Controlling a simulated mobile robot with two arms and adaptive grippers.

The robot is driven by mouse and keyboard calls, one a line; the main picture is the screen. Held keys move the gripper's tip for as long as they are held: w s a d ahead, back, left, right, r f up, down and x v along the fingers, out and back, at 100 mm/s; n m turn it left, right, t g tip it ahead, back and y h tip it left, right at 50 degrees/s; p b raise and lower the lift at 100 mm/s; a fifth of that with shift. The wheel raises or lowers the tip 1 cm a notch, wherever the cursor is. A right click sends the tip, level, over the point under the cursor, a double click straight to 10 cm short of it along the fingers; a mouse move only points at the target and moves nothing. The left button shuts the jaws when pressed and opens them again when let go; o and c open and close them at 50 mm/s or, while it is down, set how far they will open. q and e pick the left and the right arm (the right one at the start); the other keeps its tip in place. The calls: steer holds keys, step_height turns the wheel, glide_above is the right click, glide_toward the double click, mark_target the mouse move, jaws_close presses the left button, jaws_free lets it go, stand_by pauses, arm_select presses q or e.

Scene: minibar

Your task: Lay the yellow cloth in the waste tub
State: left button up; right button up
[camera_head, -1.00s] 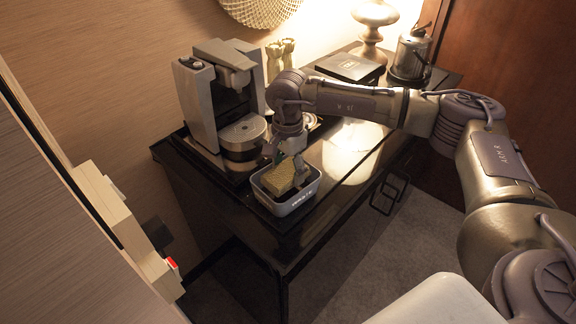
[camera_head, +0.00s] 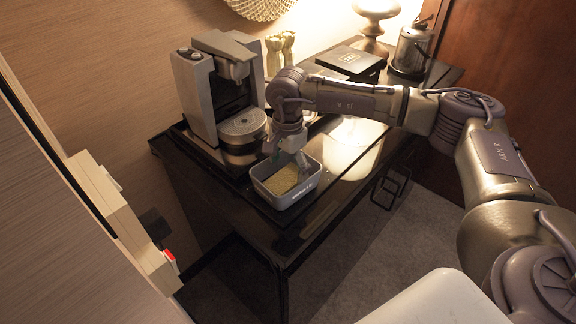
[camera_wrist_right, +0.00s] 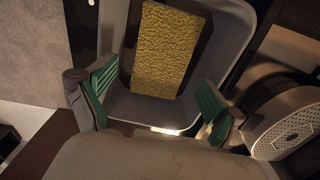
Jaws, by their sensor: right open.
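The yellow cloth (camera_head: 283,179) lies inside the grey waste tub (camera_head: 287,204), which stands on the dark cabinet top in front of the coffee machine. In the right wrist view the cloth (camera_wrist_right: 168,50) is a textured yellow rectangle lying within the walls of the tub (camera_wrist_right: 228,62). My right gripper (camera_head: 287,158) is above the back of the tub. In the wrist view its green-padded fingers (camera_wrist_right: 155,100) are spread wide with nothing between them, apart from the cloth. My left gripper is not in view.
The coffee machine (camera_head: 212,85) stands behind and left of the tub. A black box (camera_head: 350,61), a lamp base (camera_head: 375,22) and a metal ice bucket (camera_head: 410,50) stand at the back right. The shiny cabinet top (camera_head: 335,190) right of the tub is free.

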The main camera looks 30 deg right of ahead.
step_height(320, 180, up, 12)
stand_by(0.5)
stand_by(0.4)
